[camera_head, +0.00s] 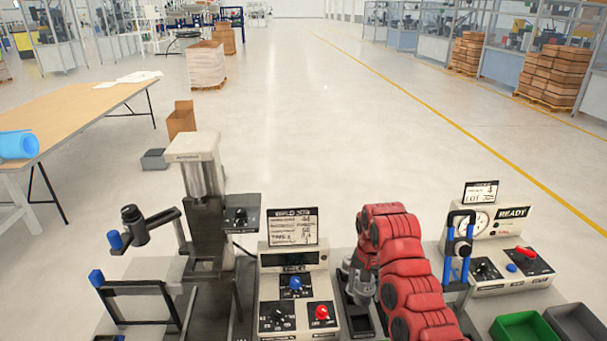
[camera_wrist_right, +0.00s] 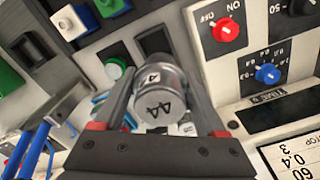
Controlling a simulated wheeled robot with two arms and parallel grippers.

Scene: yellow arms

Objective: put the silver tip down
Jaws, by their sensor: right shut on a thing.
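In the head view my red right arm ends at the gripper (camera_head: 358,284), over a dark holder (camera_head: 361,325) beside the control box. The wrist view shows dark rectangular slots just beyond the tip. I cannot tell whether the tip touches the holder. My left gripper is not in view.
A control box (camera_head: 292,258) with blue and red knobs stands left of the gripper. A dial unit marked READY (camera_head: 512,228) stands to the right. Green (camera_head: 525,327) and dark grey (camera_head: 576,322) bins sit at the lower right. A press-like machine (camera_head: 205,205) stands at the left.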

